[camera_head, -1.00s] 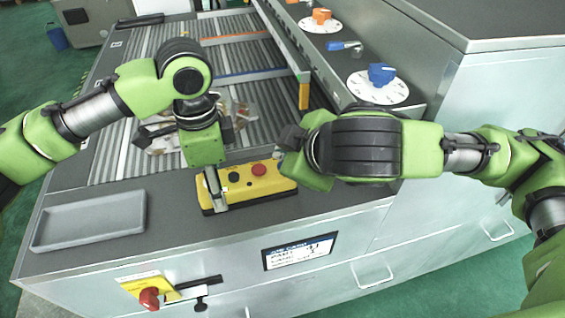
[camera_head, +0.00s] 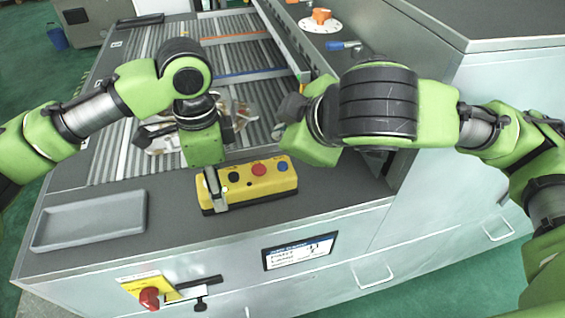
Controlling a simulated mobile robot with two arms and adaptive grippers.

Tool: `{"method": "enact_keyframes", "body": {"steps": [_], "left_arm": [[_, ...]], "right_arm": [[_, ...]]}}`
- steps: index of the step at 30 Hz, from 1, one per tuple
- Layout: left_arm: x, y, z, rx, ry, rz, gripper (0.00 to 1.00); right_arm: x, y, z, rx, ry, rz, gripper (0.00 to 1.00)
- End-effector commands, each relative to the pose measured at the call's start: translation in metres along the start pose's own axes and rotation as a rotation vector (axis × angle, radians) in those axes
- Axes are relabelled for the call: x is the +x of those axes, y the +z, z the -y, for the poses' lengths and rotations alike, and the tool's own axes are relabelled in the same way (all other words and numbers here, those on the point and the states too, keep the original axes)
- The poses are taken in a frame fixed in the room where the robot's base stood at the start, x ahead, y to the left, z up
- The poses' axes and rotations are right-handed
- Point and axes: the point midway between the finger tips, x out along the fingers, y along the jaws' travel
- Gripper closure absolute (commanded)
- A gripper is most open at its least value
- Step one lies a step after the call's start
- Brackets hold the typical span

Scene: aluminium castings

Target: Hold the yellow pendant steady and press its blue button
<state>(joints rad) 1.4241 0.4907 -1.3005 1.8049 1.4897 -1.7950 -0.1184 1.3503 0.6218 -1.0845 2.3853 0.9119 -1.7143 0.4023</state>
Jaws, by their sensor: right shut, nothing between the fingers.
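The yellow pendant (camera_head: 262,184) lies near the front edge of the machine top. It has a black button (camera_head: 233,176), a red button (camera_head: 258,170) and, at its right end, a blue button (camera_head: 282,166). My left gripper (camera_head: 215,188) is at the pendant's left end, with a grey finger across its top and front. Its other finger is hidden, so I cannot see whether it grips. My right gripper (camera_head: 279,131) is shut and empty, behind and above the blue button, clear of the pendant. My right wrist partly hides it.
A grey tray (camera_head: 90,222) lies empty at the front left. Castings (camera_head: 160,140) lie on the ribbed bed behind my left gripper. An orange dial (camera_head: 321,17) and a blue lever (camera_head: 343,46) are on the right panel. A red switch (camera_head: 149,297) is on the front.

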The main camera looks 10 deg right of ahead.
Motion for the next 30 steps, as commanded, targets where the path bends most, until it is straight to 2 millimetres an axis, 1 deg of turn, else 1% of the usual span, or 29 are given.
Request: {"method": "enact_keyframes", "body": {"steps": [11, 12, 13, 14, 24, 26, 29, 30], "left_arm": [[0.000, 0.000, 0.000, 0.000, -0.001, -0.001, 0.89], [0.000, 0.000, 0.000, 0.000, -0.001, -0.001, 0.43], [0.000, 0.000, 0.000, 0.000, -0.001, -0.001, 0.35], [0.000, 0.000, 0.000, 0.000, -0.001, -0.001, 0.34], [-0.002, 0.000, 0.000, 0.000, -0.001, -0.001, 0.34], [-0.005, -0.001, 0.000, 0.000, -0.001, -0.002, 0.34], [-0.018, -0.001, 0.001, -0.001, -0.003, -0.002, 0.34], [-0.026, -0.001, 0.001, 0.000, -0.004, -0.003, 0.34]], "right_arm": [[0.000, 0.000, 0.000, 0.000, 0.000, 0.000, 1.00], [0.000, 0.000, 0.000, 0.000, 0.000, 0.000, 1.00], [0.000, 0.000, 0.000, 0.000, 0.000, 0.000, 1.00], [0.000, 0.000, 0.000, 0.000, 0.000, 0.000, 1.00], [0.000, 0.000, 0.000, 0.001, 0.000, 0.000, 1.00], [0.000, 0.000, 0.000, 0.001, 0.000, 0.000, 1.00], [0.000, 0.000, 0.000, 0.001, 0.000, 0.000, 1.00], [0.000, 0.000, 0.000, 0.000, 0.000, 0.000, 1.00]]}}
